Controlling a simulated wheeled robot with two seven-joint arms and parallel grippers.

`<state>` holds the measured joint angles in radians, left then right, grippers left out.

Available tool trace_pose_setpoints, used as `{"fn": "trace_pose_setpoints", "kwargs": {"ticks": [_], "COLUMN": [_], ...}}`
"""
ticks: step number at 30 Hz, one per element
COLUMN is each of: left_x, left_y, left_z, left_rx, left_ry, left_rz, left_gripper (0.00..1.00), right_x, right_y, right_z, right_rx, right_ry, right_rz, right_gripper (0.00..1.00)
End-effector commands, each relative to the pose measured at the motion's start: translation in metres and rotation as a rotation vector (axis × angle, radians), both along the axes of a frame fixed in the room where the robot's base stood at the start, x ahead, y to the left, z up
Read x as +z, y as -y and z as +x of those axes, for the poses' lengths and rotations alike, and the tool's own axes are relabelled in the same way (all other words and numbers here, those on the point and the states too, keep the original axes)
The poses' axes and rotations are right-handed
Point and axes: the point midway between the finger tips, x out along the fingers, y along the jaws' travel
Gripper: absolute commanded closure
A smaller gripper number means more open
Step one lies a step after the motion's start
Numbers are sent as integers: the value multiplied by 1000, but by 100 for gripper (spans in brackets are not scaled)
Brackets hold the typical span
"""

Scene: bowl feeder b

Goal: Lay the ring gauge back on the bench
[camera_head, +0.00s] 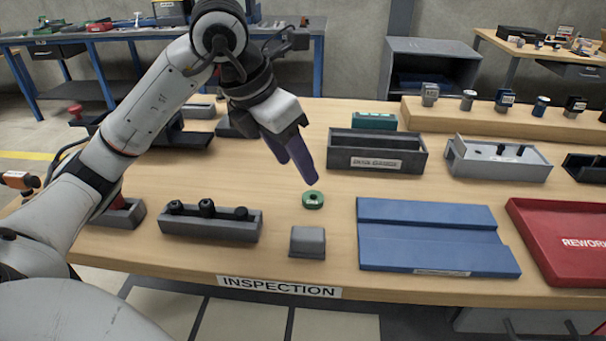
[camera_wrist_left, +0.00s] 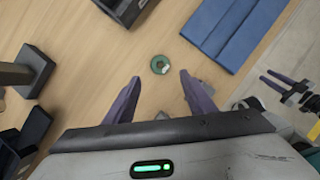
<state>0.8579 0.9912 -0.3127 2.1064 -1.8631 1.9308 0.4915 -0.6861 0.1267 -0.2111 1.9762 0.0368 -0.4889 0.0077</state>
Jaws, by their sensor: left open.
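The green ring gauge (camera_head: 313,200) lies flat on the wooden bench (camera_head: 290,170), left of the blue tray. It also shows in the left wrist view (camera_wrist_left: 160,65), just beyond the fingertips and between their lines. My left gripper (camera_head: 309,178) is above and slightly behind the ring in the head view. Its purple fingers (camera_wrist_left: 158,80) are spread apart and empty in the left wrist view, with no contact with the ring visible. My right gripper is in neither view.
A blue stepped tray (camera_head: 425,222) is right of the ring, with a red rework tray (camera_head: 570,235) beyond it. A small grey block (camera_head: 307,241) stands in front. A grey holder (camera_head: 210,226) with black knobs is left. A dark grey bin (camera_head: 375,152) stands behind.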

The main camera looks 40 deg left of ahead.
Motion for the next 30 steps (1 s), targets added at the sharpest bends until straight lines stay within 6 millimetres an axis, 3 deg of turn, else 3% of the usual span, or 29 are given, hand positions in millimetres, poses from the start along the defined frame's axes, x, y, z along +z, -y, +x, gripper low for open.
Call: {"fn": "trace_pose_setpoints", "kwargs": {"ticks": [3,7,30], "left_x": [18,26,28], "left_y": [-2,-3,-3], "left_z": [-6,-11,-12], "left_rx": [0,0,0], "left_ry": [2,1,-1], "left_rz": [0,0,0], "left_gripper": [50,50,50], "right_x": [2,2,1], "right_y": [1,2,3], "right_z": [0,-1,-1], "right_rx": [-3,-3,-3], "right_ry": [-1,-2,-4], "right_rz": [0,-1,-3], "right_gripper": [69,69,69]}}
